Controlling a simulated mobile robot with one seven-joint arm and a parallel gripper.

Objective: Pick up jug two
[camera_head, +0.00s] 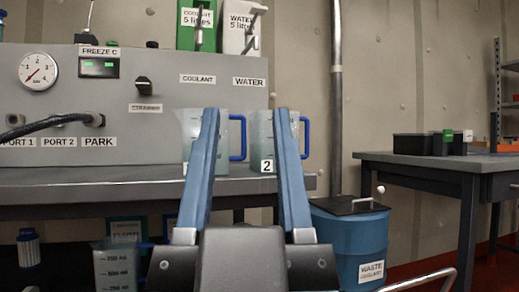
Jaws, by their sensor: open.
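Jug two (260,135) is a translucent jug with a "2" label and a blue handle on its right. It stands on the bench, below the WATER sign. My gripper (246,112) is open, its two long blue fingers pointing towards the bench. The right finger covers part of jug two, whose body shows just left of that finger. Another translucent jug (189,125) with a blue handle stands to the left, partly hidden by the left finger. Nothing shows held between the fingers; I cannot tell how far away jug two is.
A grey panel (200,93) with a gauge and knobs backs the bench (80,182). Green and white containers stand on top. A blue waste bin (345,245) is below right. A graduated jug (122,270) is below left. A side table (440,162) holds dark boxes.

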